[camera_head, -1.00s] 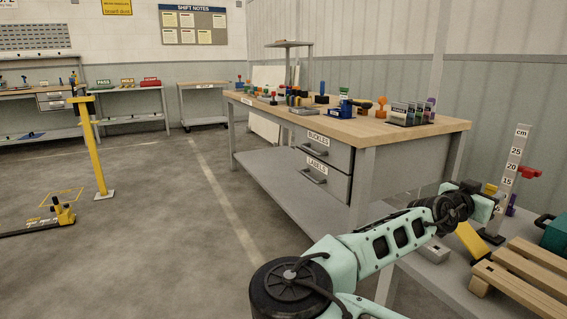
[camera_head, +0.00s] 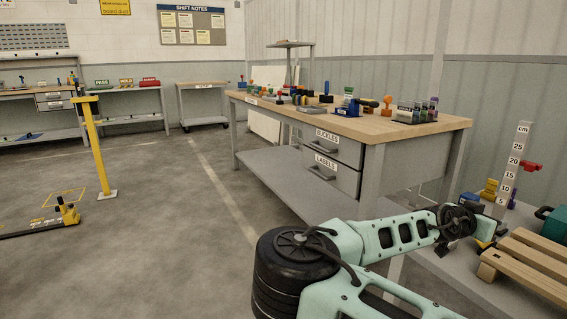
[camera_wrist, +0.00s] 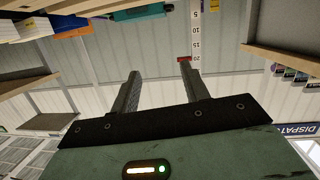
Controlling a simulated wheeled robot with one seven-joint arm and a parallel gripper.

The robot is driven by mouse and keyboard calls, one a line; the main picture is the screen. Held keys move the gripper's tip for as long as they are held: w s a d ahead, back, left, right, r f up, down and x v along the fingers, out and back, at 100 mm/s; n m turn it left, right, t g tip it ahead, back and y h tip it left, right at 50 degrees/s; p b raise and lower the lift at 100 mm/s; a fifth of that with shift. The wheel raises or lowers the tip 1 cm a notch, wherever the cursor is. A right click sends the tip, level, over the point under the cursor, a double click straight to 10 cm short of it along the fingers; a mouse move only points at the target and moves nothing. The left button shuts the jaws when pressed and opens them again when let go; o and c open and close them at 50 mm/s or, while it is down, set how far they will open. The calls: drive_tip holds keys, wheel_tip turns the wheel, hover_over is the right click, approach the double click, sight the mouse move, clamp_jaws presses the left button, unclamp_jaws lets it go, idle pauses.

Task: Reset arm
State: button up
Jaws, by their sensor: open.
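My arm, mint green with black joints, reaches from the bottom of the head view toward the right. Its far end is over the low grey bench (camera_head: 470,268) by the wooden pallet. The gripper's fingers are hard to make out there. In the wrist view my gripper (camera_wrist: 160,80) shows two dark fingers set apart with nothing between them. Beyond the fingers stands a white height scale (camera_wrist: 197,30) with a red slider (camera_wrist: 185,59). The scale (camera_head: 511,165) also stands upright at the right in the head view.
A wooden pallet (camera_head: 530,262) lies on the low bench beside my arm's end. A wood-topped workbench (camera_head: 375,128) with drawers and several small items stands behind the arm. A yellow post (camera_head: 93,150) stands at left. The floor (camera_head: 150,250) between is clear.

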drive_tip(key=s+a+f+n+g+y, duration=0.1)
drive_tip(key=s+a+f+g+y, duration=0.15)
drive_tip(key=f, duration=0.25)
drive_tip(key=s+a+f+g+y, duration=0.1)
drive_tip(key=s+a+f+y, duration=0.25)
drive_tip(key=f, duration=0.25)
drive_tip(key=s+a+f+n+g+y, duration=0.1)
drive_tip(key=s+a+f+y, duration=0.15)
drive_tip(key=s+f, duration=0.2)
drive_tip(key=s+a+r+n+g+y, duration=0.1)
drive_tip(key=s+a+n+y, duration=0.25)
drive_tip(key=a, duration=0.75)
drive_tip(key=s+a+r+n+g+y, duration=0.1)
drive_tip(key=s+a+n+y, duration=0.25)
drive_tip(key=a, duration=0.75)
drive_tip(key=s+a+r+n+t, duration=0.1)
drive_tip(key=s+a+r+n, duration=0.3)
drive_tip(key=s+r+n, duration=0.25)
drive_tip(key=s+a+r+n+t, duration=0.1)
drive_tip(key=s+a+r+n, duration=0.45)
drive_tip(key=r, duration=0.25)
wheel_tip(320, 180, up, 30)
drive_tip(key=p, duration=3)
drive_tip(key=shift+s+d, duration=0.15)
drive_tip(key=shift+d, duration=0.25)
drive_tip(key=shift+r, duration=0.1)
